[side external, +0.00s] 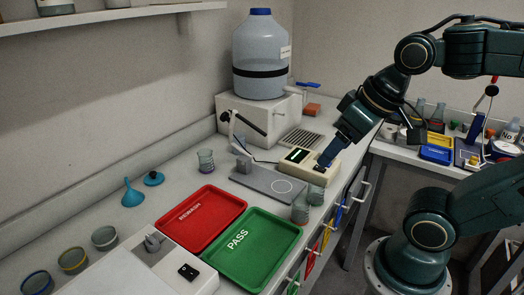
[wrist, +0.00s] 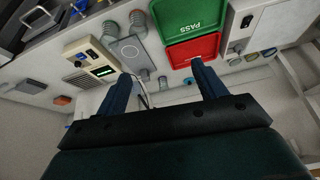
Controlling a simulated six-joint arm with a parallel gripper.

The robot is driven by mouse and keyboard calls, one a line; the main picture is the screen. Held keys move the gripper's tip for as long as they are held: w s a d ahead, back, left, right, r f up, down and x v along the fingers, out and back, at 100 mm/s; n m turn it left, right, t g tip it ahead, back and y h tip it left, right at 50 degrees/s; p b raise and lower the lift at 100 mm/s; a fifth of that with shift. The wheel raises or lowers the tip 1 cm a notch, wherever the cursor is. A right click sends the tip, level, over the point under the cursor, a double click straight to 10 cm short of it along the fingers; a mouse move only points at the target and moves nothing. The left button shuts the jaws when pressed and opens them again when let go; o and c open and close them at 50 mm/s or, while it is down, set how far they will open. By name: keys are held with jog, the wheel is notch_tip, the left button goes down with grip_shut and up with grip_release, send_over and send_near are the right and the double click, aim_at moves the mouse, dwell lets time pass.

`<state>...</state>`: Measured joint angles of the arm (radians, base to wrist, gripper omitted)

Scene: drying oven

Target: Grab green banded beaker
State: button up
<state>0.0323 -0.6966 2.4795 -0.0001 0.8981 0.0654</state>
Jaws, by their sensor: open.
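Two clear greenish beakers, the left one (side external: 300,210) and the right one (side external: 316,195), stand close together at the counter's front edge, right of the green tray. I cannot tell which beaker has a green band. My gripper (side external: 322,166) is over the beige device, behind the pair and apart from them. In the wrist view my gripper (wrist: 162,86) is open and empty, its two blue fingers spread. A beaker also shows near the top of that view (wrist: 137,18).
A green PASS tray (side external: 250,255) and a red REWASH tray (side external: 203,217) lie on the counter. A grey plate with an upright stand (side external: 270,187) and a beige device (side external: 297,158) are near my gripper. A large blue-capped jug (side external: 260,60) stands at the back.

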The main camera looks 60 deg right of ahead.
jog(key=w+d+f+m+g, duration=0.2)
jog(key=w+d+f+m, duration=0.2)
jog(key=d+m, duration=0.3)
jog(key=w+d+f+m+g, duration=0.3)
jog(key=w+d+f+m, duration=0.2)
jog(key=d+m, duration=0.3)
jog(key=shift+f+m, duration=0.6)
jog(key=shift+m, duration=0.1)
send_over(316, 192)
jog(key=w+d, duration=0.1)
jog(key=d, duration=0.1)
notch_tip(316, 192, down, 8)
jog(key=shift+d+f, duration=0.2)
jog(key=shift+f, duration=0.05)
jog(key=shift+f, duration=0.1)
jog(key=shift+s+f, duration=0.1)
jog(key=shift+f, duration=2.4)
